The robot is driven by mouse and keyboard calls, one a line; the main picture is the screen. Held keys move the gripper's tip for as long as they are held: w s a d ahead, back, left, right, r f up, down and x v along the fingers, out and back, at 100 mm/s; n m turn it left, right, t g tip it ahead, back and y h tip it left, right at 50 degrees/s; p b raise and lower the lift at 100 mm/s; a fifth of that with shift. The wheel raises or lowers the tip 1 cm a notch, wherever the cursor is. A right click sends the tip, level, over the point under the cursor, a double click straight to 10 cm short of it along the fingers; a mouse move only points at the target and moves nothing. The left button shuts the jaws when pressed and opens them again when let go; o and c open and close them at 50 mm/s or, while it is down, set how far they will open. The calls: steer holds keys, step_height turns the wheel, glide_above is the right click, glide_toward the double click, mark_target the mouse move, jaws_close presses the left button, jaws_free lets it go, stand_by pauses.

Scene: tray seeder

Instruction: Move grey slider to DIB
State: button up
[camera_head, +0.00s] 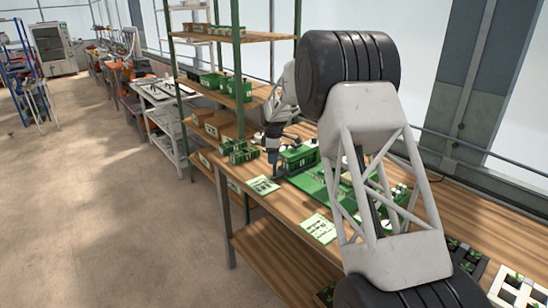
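A green seeder panel (310,182) lies on the wooden workbench, partly hidden behind my own arm. Several small pale parts show on it, but I cannot make out the grey slider or a DIB mark. A green box-like part (298,157) with white markings stands at its back left. My gripper (272,156) is small and dark in this view. It is over the bench, just left of that green box. I cannot tell whether its fingers are open or shut, or whether they touch anything.
Green-and-white cards (263,185) and (319,228) lie along the bench's front edge. Small green bins (239,151) stand left of my gripper. A shelf rack (240,38) rises behind. Seedling trays (515,291) sit at lower right.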

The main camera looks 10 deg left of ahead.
steer(key=shift+r, duration=0.1)
steer(key=shift+r, duration=3.8)
steer(key=shift+d, duration=0.1)
steer(key=shift+s+d+r, duration=0.1)
steer(key=shift+s+r, duration=0.1)
steer(key=s+d+r+m, duration=0.3)
steer(key=s+d+r, duration=0.25)
steer(key=s, duration=0.45)
steer(key=s+d+r+m+t, duration=0.1)
steer(key=s+d+r+m, duration=0.2)
steer(key=s+d+r, duration=0.55)
steer(key=s+d+r+m, duration=0.25)
steer(key=s+d, duration=0.25)
steer(key=s, duration=0.7)
steer(key=s+d+f+m, duration=0.3)
steer(key=s, duration=0.9)
steer(key=s+d+f+m+t, duration=0.1)
steer(key=s+d+f+m, duration=0.1)
steer(key=s, duration=1)
steer(key=s+d+f+m, duration=0.3)
steer(key=s+d+m, duration=0.1)
steer(key=s, duration=0.8)
steer(key=shift+s+d+f+m+t, duration=0.3)
steer(key=shift+s+d+m, duration=0.05)
steer(key=shift+d, duration=0.15)
